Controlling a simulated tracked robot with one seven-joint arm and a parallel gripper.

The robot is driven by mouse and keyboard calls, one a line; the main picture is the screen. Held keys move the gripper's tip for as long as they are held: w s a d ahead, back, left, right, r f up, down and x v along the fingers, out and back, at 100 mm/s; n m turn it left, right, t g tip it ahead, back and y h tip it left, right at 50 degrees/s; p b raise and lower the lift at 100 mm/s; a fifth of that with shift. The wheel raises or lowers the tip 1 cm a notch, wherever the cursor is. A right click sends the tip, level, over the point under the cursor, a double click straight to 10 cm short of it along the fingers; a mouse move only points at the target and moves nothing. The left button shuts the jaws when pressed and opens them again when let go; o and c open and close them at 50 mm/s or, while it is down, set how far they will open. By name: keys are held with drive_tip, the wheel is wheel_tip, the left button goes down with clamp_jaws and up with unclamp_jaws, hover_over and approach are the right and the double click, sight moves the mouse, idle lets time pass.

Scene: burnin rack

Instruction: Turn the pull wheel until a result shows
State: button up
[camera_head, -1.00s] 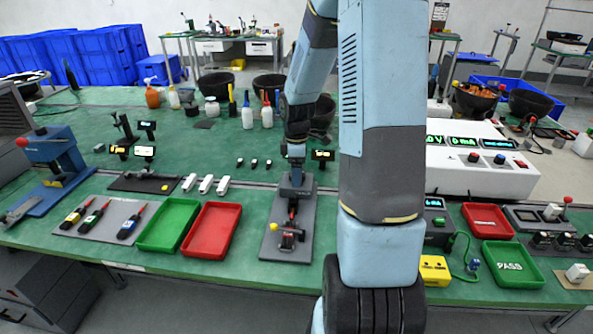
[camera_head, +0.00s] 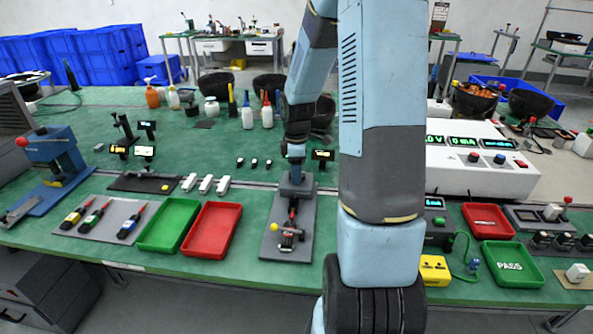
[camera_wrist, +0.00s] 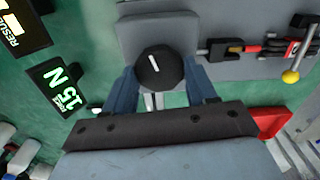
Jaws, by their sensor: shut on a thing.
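The pull wheel (camera_wrist: 157,65) is a round black knob with a white pointer line, on a grey fixture (camera_wrist: 150,28) in the wrist view. The fingers of my gripper (camera_wrist: 165,85) stand on either side of the wheel, shut on it. A black display (camera_wrist: 58,86) to the left reads 15 N in green. A second display marked RESULT (camera_wrist: 22,28) is cut off at the upper left, and its lit content cannot be read. In the head view my gripper (camera_head: 293,180) is over the grey base plate (camera_head: 305,225), and the wheel is hidden.
A red clamped part and a yellow ball (camera_wrist: 290,76) are at the fixture's other end. A red tray (camera_head: 211,231) and a green tray (camera_head: 168,226) lie left of the base plate. A white instrument box (camera_head: 470,172) is to the right, partly behind my arm.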

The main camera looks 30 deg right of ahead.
drive_tip(key=shift+m, duration=0.3)
drive_tip(key=m, duration=0.3)
drive_tip(key=shift+m, duration=0.4)
drive_tip(key=m, duration=0.5)
drive_tip(key=shift+w, duration=0.1)
drive_tip(key=m, duration=1)
drive_tip(key=shift+d, duration=0.1)
drive_tip(key=shift+m, duration=0.3)
drive_tip(key=o, duration=1.1)
drive_tip(key=shift+c, duration=0.2)
